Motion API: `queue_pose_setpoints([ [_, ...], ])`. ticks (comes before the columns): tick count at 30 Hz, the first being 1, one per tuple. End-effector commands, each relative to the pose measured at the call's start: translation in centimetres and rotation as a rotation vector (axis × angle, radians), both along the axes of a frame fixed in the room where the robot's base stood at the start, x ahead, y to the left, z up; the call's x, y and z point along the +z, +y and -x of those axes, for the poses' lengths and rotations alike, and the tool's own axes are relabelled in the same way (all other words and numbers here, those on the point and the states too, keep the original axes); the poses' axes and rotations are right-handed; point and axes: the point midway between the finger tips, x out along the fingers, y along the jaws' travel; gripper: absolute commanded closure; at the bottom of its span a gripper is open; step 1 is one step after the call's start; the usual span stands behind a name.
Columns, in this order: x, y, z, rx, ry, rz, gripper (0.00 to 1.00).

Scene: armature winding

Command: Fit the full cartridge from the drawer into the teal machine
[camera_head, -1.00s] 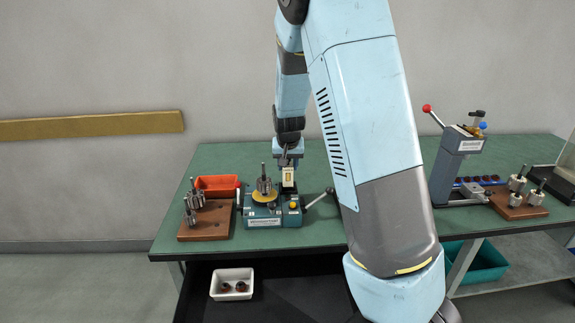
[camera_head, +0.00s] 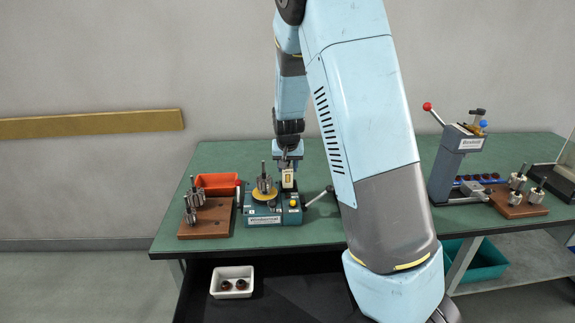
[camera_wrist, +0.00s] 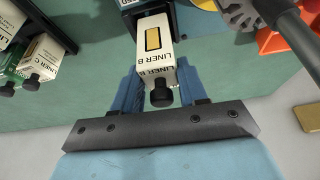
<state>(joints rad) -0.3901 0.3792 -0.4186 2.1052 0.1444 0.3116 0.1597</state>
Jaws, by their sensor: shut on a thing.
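The teal machine (camera_head: 275,219) stands on the green bench, with a wound metal armature on a yellow disc (camera_head: 265,195) on its top left. My gripper (camera_wrist: 155,88) is shut on a cream cartridge (camera_wrist: 154,44) marked LINER B, with a yellow window and a black knob. In the head view the cartridge (camera_head: 288,179) stands upright at the back right of the machine's top, under my gripper. In the wrist view its far end meets the dark machine body; how deep it sits cannot be told. The drawer (camera_head: 290,299) is open below the bench.
A white tray (camera_head: 232,293) with two dark round parts lies in the drawer. A brown block with metal parts (camera_head: 207,221) and an orange bin (camera_head: 218,184) stand left. A lever (camera_head: 319,197) sticks out right of the machine. A grey press (camera_head: 455,165) stands further right. Other cartridges (camera_wrist: 40,58) show in the wrist view.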

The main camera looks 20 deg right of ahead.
Motion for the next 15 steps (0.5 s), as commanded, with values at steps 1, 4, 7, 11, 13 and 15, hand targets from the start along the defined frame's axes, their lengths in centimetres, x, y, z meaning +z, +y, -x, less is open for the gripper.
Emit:
queue_pose_setpoints([
  [1, -0.11, -0.01, 0.0, 0.0, 0.0, 0.0, 0.92],
  [4, -0.31, -0.02, 0.0, 0.0, 0.0, 0.0, 0.92],
  [7, -0.51, -0.04, 0.02, 0.0, 0.0, 0.0, 0.92],
  [11, -0.78, -0.07, 0.02, -0.001, 0.001, 0.0, 0.92],
  [13, -0.92, -0.08, 0.03, -0.001, 0.001, 0.0, 0.92],
  [15, -1.08, -0.08, 0.03, -0.001, 0.001, 0.0, 0.92],
])
